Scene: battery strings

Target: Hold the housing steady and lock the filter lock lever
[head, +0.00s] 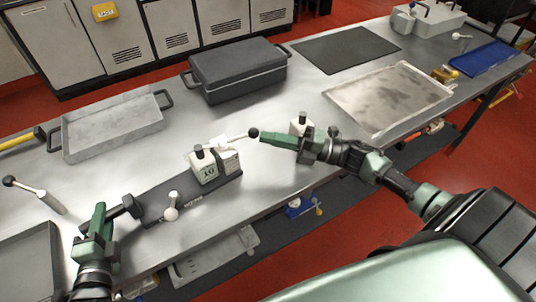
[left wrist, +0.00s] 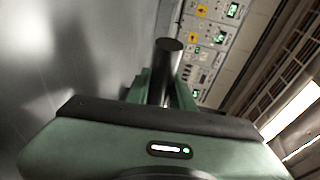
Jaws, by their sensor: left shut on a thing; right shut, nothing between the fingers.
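The housing (head: 206,172) is a cream block marked 10 with a dark cap, on a long dark base (head: 190,200). A pale lever (head: 232,137) reaches right from its top to a black ball knob (head: 253,132). My right gripper (head: 263,138) is shut and empty, its green tips at the knob; I cannot tell whether they touch. My left gripper (head: 98,222) is shut on a dark handle (head: 127,206) near the base's left end. The left wrist view shows the handle's dark round end (left wrist: 168,46) between the fingers.
A small pale knob (head: 170,213) stands at the base's front. Another cream block (head: 298,123) is partly hidden behind my right gripper. A grey tray (head: 110,135), dark case (head: 235,75) and flat pale tray (head: 390,97) lie behind. A loose black-knobbed lever (head: 35,194) lies left.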

